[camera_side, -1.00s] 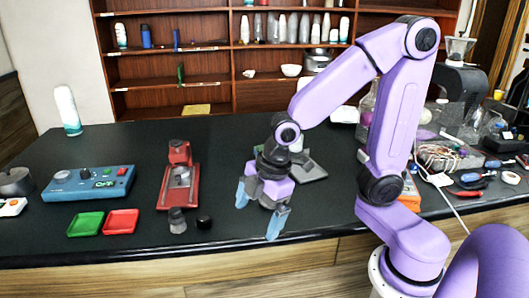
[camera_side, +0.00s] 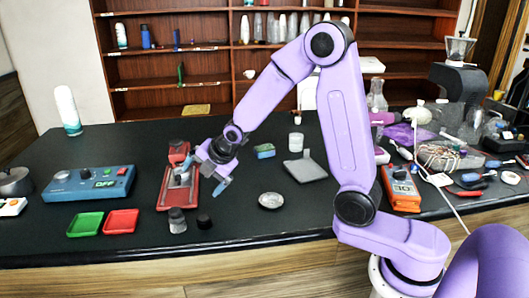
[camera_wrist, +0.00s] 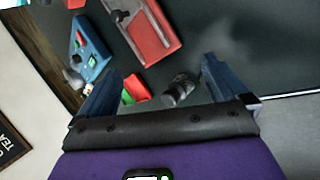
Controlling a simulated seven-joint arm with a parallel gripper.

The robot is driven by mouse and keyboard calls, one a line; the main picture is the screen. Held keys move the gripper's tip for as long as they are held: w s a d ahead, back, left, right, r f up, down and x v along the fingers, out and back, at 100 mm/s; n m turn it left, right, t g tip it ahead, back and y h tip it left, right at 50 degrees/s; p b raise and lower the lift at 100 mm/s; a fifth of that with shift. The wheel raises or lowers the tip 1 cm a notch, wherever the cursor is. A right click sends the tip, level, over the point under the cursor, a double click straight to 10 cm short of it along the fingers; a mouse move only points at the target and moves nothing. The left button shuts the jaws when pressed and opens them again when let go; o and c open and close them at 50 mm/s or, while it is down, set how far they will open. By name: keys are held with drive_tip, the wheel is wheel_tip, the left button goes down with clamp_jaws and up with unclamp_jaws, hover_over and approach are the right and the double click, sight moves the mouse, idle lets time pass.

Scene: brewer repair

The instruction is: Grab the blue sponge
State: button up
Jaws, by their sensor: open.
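The blue sponge (camera_side: 265,153) is a small block with a greenish top. It lies on the dark counter in the side view, right of the red device and left of a grey plate. It does not show in the wrist view. My gripper (camera_side: 205,178) is over the red device (camera_side: 178,186), to the left of the sponge and apart from it. In the wrist view my gripper (camera_wrist: 160,85) has its two blue fingers spread wide, with nothing held between them.
A white cup (camera_side: 296,142) stands behind the grey plate (camera_side: 305,169). A round metal dish (camera_side: 271,200) lies in front of the sponge. A blue control box (camera_side: 90,183), green tray (camera_side: 85,224) and red tray (camera_side: 121,222) are at left. Clutter fills the right.

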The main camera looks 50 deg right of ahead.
sight(266, 149)
drive_tip(key=d+n+t+h, duration=0.1)
drive_tip(key=d+n, duration=0.1)
drive_tip(key=d, duration=0.5)
drive_tip(key=d+f+n+t+h, duration=0.1)
drive_tip(key=d+n+h, duration=0.1)
drive_tip(key=d, duration=0.4)
drive_tip(key=d+f+n+t+h, duration=0.1)
drive_tip(key=d+n+h, duration=0.1)
drive_tip(key=d, duration=0.5)
drive_tip(key=shift+s+d+f+t, duration=0.2)
drive_tip(key=shift+d+f+t, duration=0.05)
drive_tip(key=shift+d+t, duration=0.15)
drive_tip(key=s+d+n+h, duration=0.1)
drive_tip(key=s+d, duration=0.3)
drive_tip(key=d, duration=0.1)
drive_tip(key=s+d+n+h, duration=0.1)
drive_tip(key=s+d, duration=0.2)
drive_tip(key=shift+f+n+t+h, duration=0.3)
drive_tip(key=shift+f, duration=0.1)
drive_tip(key=x, duration=1.1)
drive_tip(key=shift+w+d+f, duration=0.2)
drive_tip(key=shift+w+d, duration=0.05)
drive_tip(key=shift+x, duration=2.7)
drive_tip(key=shift+w+a+r, duration=0.1)
drive_tip(key=shift+w+r, duration=0.05)
drive_tip(key=shift+c, duration=0.3)
drive_tip(key=c, duration=0.8)
